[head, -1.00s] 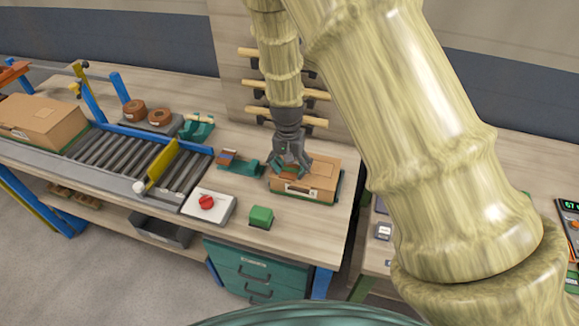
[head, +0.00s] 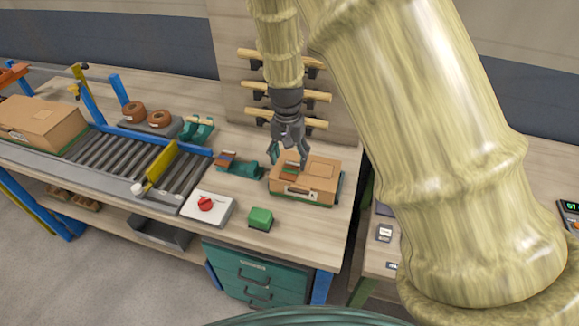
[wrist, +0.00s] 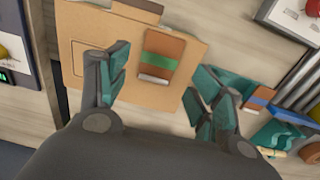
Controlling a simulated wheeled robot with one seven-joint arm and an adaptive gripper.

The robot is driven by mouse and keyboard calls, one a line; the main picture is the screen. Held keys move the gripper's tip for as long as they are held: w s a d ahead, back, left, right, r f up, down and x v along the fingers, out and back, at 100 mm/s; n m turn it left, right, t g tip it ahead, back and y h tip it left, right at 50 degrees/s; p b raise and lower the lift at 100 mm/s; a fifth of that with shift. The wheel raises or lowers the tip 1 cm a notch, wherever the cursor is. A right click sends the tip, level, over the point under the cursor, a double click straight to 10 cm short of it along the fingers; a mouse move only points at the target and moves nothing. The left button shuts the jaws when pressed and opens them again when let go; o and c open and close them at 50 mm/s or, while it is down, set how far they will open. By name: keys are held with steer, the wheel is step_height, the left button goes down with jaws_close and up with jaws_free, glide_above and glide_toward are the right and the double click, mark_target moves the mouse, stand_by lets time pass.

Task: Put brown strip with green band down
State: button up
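The brown strip with green band (head: 290,171) lies flat on top of a closed cardboard box (head: 319,172), near the box's left side. In the wrist view the strip (wrist: 161,66) shows its green band across the middle and a pale end, and it lies on the box top (wrist: 95,32). My gripper (head: 289,152) is just above the strip, apart from it.
A teal holder (head: 246,172) with another brown strip stands left of the box. A green block (head: 261,218) and a white panel with a red knob (head: 206,204) are at the front edge. A roller conveyor (head: 121,150) runs left. Racked wooden pieces (head: 311,96) stand behind.

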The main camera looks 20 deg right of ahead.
mark_target(288, 170)
step_height(288, 170, up, 8)
steer(key=b, duration=0.2)
stand_by(0.3)
steer(key=shift+w+a, duration=0.1)
stand_by(1.2)
